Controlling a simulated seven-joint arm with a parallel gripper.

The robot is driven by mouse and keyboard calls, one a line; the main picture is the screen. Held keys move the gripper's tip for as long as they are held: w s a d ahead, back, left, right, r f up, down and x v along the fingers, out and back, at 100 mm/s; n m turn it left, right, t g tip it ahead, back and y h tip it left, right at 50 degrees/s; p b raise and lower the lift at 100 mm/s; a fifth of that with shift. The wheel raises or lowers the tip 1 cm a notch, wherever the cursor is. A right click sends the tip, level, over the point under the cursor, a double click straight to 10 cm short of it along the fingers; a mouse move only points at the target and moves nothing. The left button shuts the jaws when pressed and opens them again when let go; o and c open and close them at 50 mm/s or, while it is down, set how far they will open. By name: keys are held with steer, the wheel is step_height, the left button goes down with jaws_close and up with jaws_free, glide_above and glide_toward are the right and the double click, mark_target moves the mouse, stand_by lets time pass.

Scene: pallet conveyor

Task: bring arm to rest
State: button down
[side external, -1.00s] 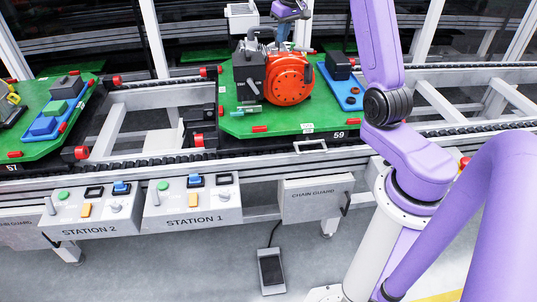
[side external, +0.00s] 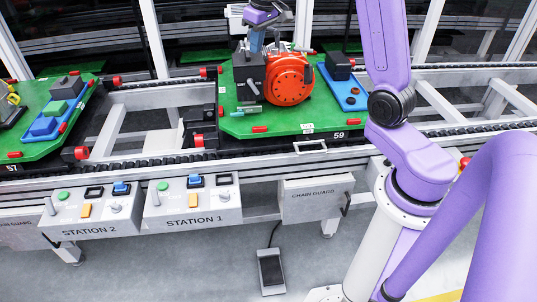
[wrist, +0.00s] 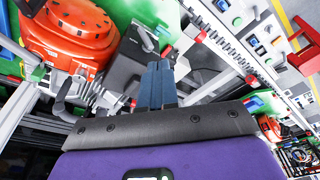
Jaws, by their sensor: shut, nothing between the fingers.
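My gripper (side external: 256,46) is at the top of the side view, over or behind the engine on the green pallet (side external: 240,127) marked 59. Its blue-grey fingers are together and empty; they also show closed in the wrist view (wrist: 157,66). The engine has an orange-red round housing (side external: 288,79) and a dark grey block (side external: 249,72) to its left. The orange-red housing is at the upper left of the wrist view (wrist: 68,38). The fingertips overlap the dark block in the wrist view; I cannot tell whether they touch it.
A blue tray (side external: 349,93) with a dark block and small round parts lies on the pallet's right side. Another green pallet (side external: 66,140), marked 57, stands at left. The control boxes Station 2 (side external: 95,208) and Station 1 (side external: 193,203) are in front. A pedal (side external: 270,270) lies on the floor.

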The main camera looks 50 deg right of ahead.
steer(key=s+a+f+n+g, duration=0.1)
steer(key=s+a+n, duration=0.5)
steer(key=s+a, duration=1.05)
steer(key=s+a+f+n, duration=0.1)
steer(key=s+f+n, duration=0.1)
steer(key=s, duration=0.7)
steer(key=s+a+f+n+g, duration=0.1)
steer(key=s+n, duration=0.3)
steer(key=s, duration=0.6)
steer(key=shift+s+a+f, duration=0.15)
steer(key=shift+f, duration=0.5)
